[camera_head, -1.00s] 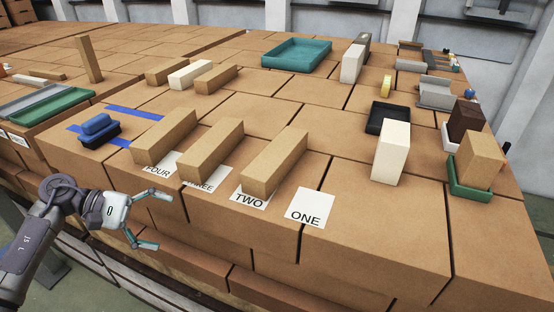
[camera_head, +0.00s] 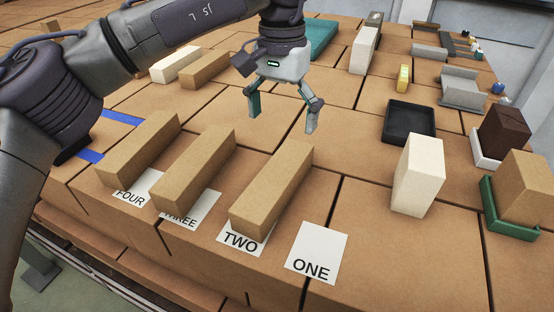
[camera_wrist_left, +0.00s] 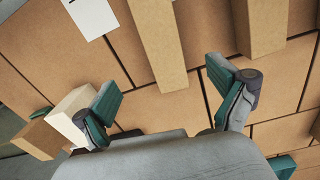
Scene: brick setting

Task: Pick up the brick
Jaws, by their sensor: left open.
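Three long tan bricks lie side by side on the wide brick surface, at paper cards: one at FOUR (camera_head: 140,150), one at THREE (camera_head: 195,168) and one at TWO (camera_head: 272,190). The card ONE (camera_head: 316,252) is bare. My left gripper (camera_head: 282,120) is open and empty, fingers pointing down, above and beyond the far end of the brick at TWO. In the left wrist view, a tan brick (camera_wrist_left: 158,40) runs toward the gap between the open fingers, and a second tan brick (camera_wrist_left: 260,25) lies to its right. My right gripper is not in view.
A white block (camera_head: 418,175) stands right of the cards. More bricks (camera_head: 205,68) lie behind my left arm. The surface around ONE is clear.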

